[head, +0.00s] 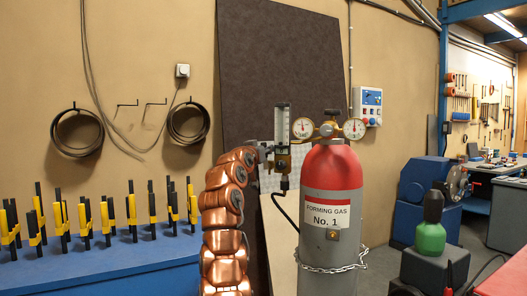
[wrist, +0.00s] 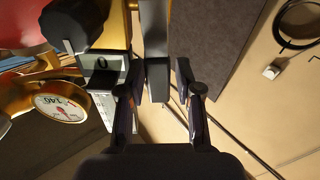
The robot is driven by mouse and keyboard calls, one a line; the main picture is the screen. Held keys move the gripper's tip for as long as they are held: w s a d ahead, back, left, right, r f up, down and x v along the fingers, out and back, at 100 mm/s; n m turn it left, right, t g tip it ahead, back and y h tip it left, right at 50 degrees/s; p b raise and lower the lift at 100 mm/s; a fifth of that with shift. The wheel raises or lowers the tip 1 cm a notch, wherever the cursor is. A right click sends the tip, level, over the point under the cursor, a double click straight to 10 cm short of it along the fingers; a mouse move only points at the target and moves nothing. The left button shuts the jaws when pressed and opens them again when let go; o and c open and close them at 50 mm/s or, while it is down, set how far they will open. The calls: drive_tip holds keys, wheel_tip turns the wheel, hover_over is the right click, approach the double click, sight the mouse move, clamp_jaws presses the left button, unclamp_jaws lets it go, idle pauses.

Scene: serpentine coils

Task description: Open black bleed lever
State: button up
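A dark grey-black lever (wrist: 156,80), which looks like the bleed lever, comes down from the top in the wrist view. Its blocky end lies between the two fingers of my gripper (wrist: 157,72). The fingers are apart, with a visible gap on each side of the lever; contact is not visible. In the head view my gripper (head: 264,150) is at the regulator's flow meter (head: 282,126), left of the cylinder top. It is small there, and the lever cannot be made out.
The red-topped grey gas cylinder (head: 331,215) stands chained at right, with pressure gauges (head: 354,129) above it. In the wrist view, a black knob (wrist: 72,24) and a gauge (wrist: 60,108) are close left of the fingers. A dark panel (wrist: 222,60) stands behind, at right.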

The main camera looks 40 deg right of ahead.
drive_tip(key=shift+o, duration=0.8)
drive_tip(key=shift+r, duration=0.1)
drive_tip(key=shift+s+a, duration=0.1)
drive_tip(key=shift+s, duration=0.05)
drive_tip(key=v, duration=0.6)
drive_tip(key=shift+a, duration=0.15)
drive_tip(key=shift+s+a, duration=0.2)
drive_tip(key=shift+a, duration=0.35)
drive_tip(key=shift+a, duration=0.1)
idle(0.9)
